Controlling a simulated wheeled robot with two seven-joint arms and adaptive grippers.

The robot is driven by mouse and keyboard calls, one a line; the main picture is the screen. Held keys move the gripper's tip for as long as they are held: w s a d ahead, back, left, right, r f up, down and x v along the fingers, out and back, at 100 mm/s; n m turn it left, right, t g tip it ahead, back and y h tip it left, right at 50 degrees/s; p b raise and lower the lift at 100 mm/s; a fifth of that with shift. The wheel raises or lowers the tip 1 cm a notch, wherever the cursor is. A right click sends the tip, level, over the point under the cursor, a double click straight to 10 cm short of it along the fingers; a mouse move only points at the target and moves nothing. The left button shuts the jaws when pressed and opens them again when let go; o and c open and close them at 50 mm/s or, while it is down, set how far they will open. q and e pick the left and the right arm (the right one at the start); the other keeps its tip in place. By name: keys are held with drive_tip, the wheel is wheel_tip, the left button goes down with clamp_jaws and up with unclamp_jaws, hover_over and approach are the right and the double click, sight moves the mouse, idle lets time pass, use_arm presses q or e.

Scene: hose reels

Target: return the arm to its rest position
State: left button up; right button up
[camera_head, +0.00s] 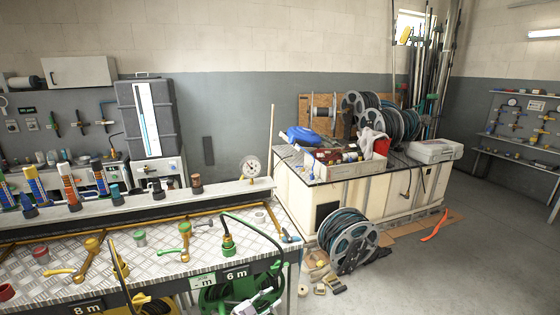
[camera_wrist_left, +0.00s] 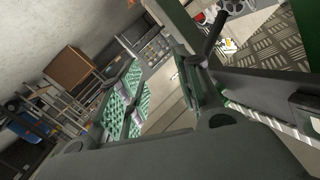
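My left gripper (camera_wrist_left: 160,90) fills much of the left wrist view. Its two dark fingers with green ribbed pads stand apart, with floor and pale surfaces showing through the gap. Nothing is held between them. In the head view I cannot clearly make out the left gripper or its arm. My right gripper shows in neither view.
A metal-topped bench (camera_head: 195,262) with fittings and upright hose parts lies at the front left. A green hose reel (camera_head: 215,297) sits below its edge. A crate bench (camera_head: 380,197) stands behind, with a hose reel (camera_head: 349,236) on the floor before it. Floor at right is mostly clear.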

use_arm(q)
drive_tip(key=s+a+f+n+g+y, duration=0.1)
drive_tip(key=s+a+f+n+y, duration=0.2)
drive_tip(key=s+a+f, duration=0.5)
drive_tip(key=s+a+f+n+y, duration=0.25)
drive_tip(key=s+f, duration=0.25)
drive_tip(key=f, duration=0.6)
drive_tip(key=s+a+f+n+g+y, duration=0.1)
drive_tip(key=s+a+f+n+y, duration=0.25)
drive_tip(key=s+a+f, duration=0.5)
drive_tip(key=s+a+f+n+g+y, duration=0.1)
drive_tip(key=s+f, duration=0.4)
drive_tip(key=s, duration=0.7)
drive_tip(key=s+a+f+n+g+y, duration=0.1)
drive_tip(key=s+a+f+g, duration=0.2)
drive_tip(key=s, duration=0.9)
drive_tip(key=s+a+f+g+y, duration=0.1)
drive_tip(key=s+f+g, duration=0.3)
drive_tip(key=s, duration=0.9)
wheel_tip(320, 180, down, 4)
drive_tip(key=shift+a+r+n+y, duration=0.2)
drive_tip(key=shift+a+n+y, duration=0.15)
drive_tip(key=shift+a, duration=0.35)
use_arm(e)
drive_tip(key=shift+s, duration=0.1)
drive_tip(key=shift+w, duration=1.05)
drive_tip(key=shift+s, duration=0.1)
